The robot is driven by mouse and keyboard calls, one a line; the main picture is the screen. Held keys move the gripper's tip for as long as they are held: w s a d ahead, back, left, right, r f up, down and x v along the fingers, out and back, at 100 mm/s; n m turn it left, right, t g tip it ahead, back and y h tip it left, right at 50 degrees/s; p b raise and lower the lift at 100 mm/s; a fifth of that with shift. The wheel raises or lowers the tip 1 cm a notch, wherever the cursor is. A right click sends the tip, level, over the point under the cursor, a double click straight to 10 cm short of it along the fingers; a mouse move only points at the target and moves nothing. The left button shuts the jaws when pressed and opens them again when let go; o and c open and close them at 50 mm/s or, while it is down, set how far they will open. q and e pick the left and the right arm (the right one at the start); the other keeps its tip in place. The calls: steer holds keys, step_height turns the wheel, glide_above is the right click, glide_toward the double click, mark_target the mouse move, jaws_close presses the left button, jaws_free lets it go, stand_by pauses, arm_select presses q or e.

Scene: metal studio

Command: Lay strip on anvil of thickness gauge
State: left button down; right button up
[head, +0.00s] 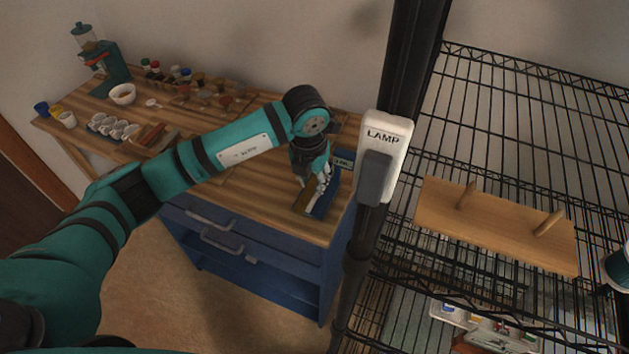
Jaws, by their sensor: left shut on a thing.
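My left gripper (316,188) points down over the right end of the wooden-topped bench. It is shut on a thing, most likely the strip. A small brown piece (304,199) shows at its fingertips, but I cannot tell whether this is the strip. A blue device (328,198), which looks like the thickness gauge, stands on the bench right beside the gripper. The anvil is too small and too covered by the gripper to make out. I cannot tell whether the strip touches it. My right gripper is not in view.
The bench top (236,190) is bare left of the gripper. A teal grinder (107,62), a white bowl (122,94), cups and jars stand at its far left. A black post with a LAMP switch box (385,140) and a wire rack with a wooden board (495,228) stand right.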

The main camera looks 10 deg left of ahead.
mark_target(314, 182)
arm_select(q)
steer(key=shift+w+d+r, duration=0.1)
steer(key=shift+w, duration=0.5)
step_height(314, 182, down, 3)
steer(key=shift+f+p, duration=0.15)
steer(key=shift+p, duration=0.8)
steer(key=shift+f, duration=0.35)
steer(key=c, duration=1.6)
jaws_free()
steer(key=shift+b, duration=0.3)
steer(key=o, duration=0.5)
